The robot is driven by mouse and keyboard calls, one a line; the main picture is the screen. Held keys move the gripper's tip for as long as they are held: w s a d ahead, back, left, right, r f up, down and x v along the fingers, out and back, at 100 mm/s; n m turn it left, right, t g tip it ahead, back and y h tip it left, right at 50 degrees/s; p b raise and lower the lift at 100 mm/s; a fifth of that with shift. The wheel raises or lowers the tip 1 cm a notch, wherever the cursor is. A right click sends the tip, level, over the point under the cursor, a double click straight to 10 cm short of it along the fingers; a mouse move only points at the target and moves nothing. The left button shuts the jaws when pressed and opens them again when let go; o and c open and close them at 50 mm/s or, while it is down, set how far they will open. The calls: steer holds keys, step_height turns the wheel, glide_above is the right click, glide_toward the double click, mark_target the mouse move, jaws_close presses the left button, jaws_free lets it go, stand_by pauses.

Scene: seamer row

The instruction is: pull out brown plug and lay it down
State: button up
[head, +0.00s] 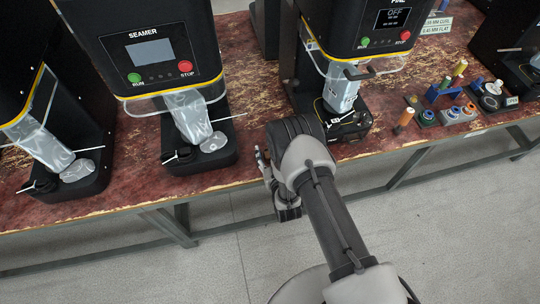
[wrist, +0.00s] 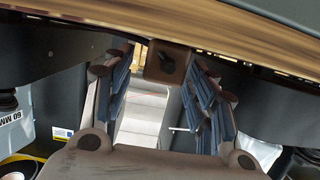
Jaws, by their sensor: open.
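A brown square block (wrist: 167,62) with a dark round spot on its face shows in the wrist view, just below a wooden edge. It looks like the brown plug, though I cannot tell for sure, nor what it is seated in. My gripper (wrist: 163,84) is open, its blue-padded fingers apart on either side of the block in the picture. I see no finger closed on it. In the head view my gripper (head: 265,163) is at the table's front edge, partly hidden by my arm. I cannot make out the brown plug in the head view.
The worn red table (head: 255,120) carries a seamer (head: 150,55) with a clear guard and another machine (head: 365,35) behind my arm. Several coloured spools and small parts (head: 455,112) stand to the right. Table legs (head: 165,228) and open grey floor (head: 100,275) lie in front.

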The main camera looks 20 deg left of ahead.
steer(key=v, duration=1.2)
steer(key=shift+w+a, duration=0.1)
steer(key=shift+w, duration=0.05)
